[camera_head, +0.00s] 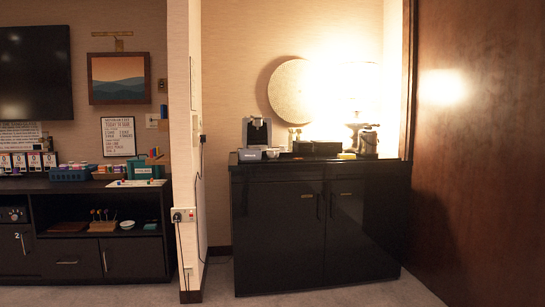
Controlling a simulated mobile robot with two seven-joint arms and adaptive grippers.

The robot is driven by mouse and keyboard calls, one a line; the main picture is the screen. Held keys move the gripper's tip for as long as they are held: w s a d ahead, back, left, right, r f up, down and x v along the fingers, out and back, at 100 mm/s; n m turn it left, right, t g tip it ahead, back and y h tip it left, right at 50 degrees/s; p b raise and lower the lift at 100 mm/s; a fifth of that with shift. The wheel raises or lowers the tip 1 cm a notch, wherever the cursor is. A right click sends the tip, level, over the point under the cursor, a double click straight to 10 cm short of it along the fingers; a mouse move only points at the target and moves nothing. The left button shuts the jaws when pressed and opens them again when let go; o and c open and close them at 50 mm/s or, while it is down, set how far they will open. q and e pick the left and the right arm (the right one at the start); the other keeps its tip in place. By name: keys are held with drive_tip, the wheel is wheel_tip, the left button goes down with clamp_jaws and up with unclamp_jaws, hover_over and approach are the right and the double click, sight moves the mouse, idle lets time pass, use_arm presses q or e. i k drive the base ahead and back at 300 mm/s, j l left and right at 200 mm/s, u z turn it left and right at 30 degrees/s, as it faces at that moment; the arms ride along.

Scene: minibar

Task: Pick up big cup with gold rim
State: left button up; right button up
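A small white cup (272,153) stands on the dark cabinet (280,225), just right of a coffee machine (257,133). It is too small in the picture to tell whether it has a gold rim or how big it is. A white bowl-like piece (127,225) sits on the open shelf of the left sideboard. No gripper of mine shows in this view.
A narrow wall (182,150) separates the cabinet from the left sideboard (35,258). A brown wooden panel (480,150) bounds the right. Carpet (330,300) shows in front.

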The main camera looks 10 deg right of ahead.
sight(272, 154)
drive_tip(key=i+l, duration=0.15)
drive_tip(key=i, duration=0.25)
drive_tip(key=i+l+u, duration=0.15)
drive_tip(key=i, duration=0.2)
drive_tip(key=i+l, duration=0.2)
drive_tip(key=i, duration=0.2)
